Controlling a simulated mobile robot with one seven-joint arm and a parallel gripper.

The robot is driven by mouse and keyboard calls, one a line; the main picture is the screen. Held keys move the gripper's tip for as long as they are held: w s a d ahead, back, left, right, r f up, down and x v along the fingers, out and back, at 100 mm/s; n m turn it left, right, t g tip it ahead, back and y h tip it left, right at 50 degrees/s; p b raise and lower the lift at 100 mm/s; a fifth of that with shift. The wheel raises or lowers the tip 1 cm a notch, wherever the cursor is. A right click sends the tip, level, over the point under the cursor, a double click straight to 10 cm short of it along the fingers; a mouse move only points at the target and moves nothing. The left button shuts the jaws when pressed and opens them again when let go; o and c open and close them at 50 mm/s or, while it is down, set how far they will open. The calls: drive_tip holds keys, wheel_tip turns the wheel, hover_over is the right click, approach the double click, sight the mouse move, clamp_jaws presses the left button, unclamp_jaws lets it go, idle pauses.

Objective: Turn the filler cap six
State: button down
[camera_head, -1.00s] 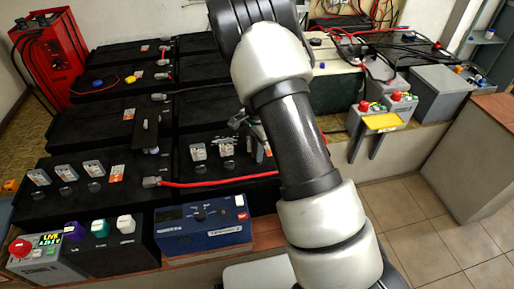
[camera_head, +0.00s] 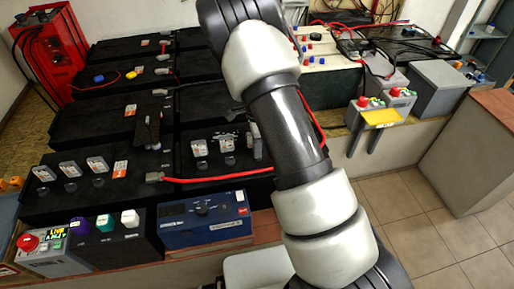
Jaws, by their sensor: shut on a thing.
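A black battery (camera_head: 110,205) at the front left carries a row of pale upright tags (camera_head: 69,169) with small dark round caps (camera_head: 70,187) before them. The black battery (camera_head: 222,176) to its right carries similar tags (camera_head: 198,147) and dark caps (camera_head: 229,160). The right end of this row is partly covered by my arm. I cannot read any number, so I cannot tell which cap is six. My gripper does not show clearly; my arm rises across the middle and its far end is hidden or out of frame.
A red cable (camera_head: 215,180) runs across the front batteries. A narrow dark thing (camera_head: 147,128) stands behind them. A blue charger (camera_head: 205,218), a box with a red button (camera_head: 45,252) and a grey control box (camera_head: 362,112) stand around. The tiled floor (camera_head: 430,240) at right is clear.

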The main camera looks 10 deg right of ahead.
drive_tip(key=c, duration=1.9)
unclamp_jaws()
drive_tip(key=shift+o, duration=0.2)
wheel_tip(320, 180, up, 18)
drive_tip(key=p, duration=0.2)
drive_tip(key=shift+f+p, duration=0.25)
drive_tip(key=shift+p, duration=0.15)
